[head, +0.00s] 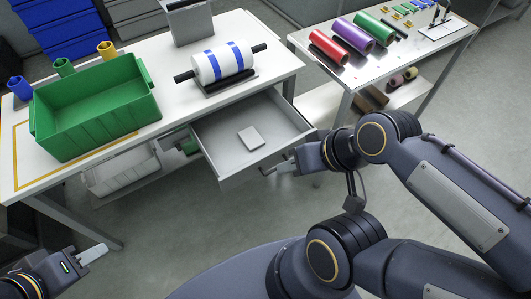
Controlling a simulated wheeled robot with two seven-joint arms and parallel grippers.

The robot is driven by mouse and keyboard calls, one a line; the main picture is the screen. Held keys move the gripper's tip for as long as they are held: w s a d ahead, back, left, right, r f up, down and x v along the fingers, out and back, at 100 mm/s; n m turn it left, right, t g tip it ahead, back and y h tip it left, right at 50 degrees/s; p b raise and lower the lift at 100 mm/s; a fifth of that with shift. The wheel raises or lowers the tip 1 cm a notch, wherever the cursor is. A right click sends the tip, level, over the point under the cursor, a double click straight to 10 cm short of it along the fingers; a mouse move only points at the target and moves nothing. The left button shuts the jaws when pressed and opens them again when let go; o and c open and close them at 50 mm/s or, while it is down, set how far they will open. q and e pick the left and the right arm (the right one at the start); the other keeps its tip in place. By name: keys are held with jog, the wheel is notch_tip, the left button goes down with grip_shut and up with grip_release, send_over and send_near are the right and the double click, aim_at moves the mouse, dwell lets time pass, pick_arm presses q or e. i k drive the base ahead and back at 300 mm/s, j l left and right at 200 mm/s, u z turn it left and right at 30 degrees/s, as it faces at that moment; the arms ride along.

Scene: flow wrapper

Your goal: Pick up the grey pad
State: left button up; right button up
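The grey pad (251,138) is a small flat square lying inside the open drawer (212,135), near the middle of its floor. The drawer is pulled out from under the white table. My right gripper (268,171) is just outside the drawer's front panel at its right end, low beside the pad; it is small here and I cannot tell if its fingers are open, shut or touching the drawer. My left gripper (98,252) is at the lower left over the floor, far from the pad. Its fingers appear as one pale shape.
On the white table (180,58) stand a green bin (95,112), a white and blue roll (222,64) on a stand, a grey box (189,20) and several small rolls. A second table at the right holds red (328,47), purple and green rolls. Floor is clear before the drawer.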

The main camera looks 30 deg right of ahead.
aim_at(251, 138)
jog(key=i+j+z, duration=0.4)
jog(key=i+j, duration=0.45)
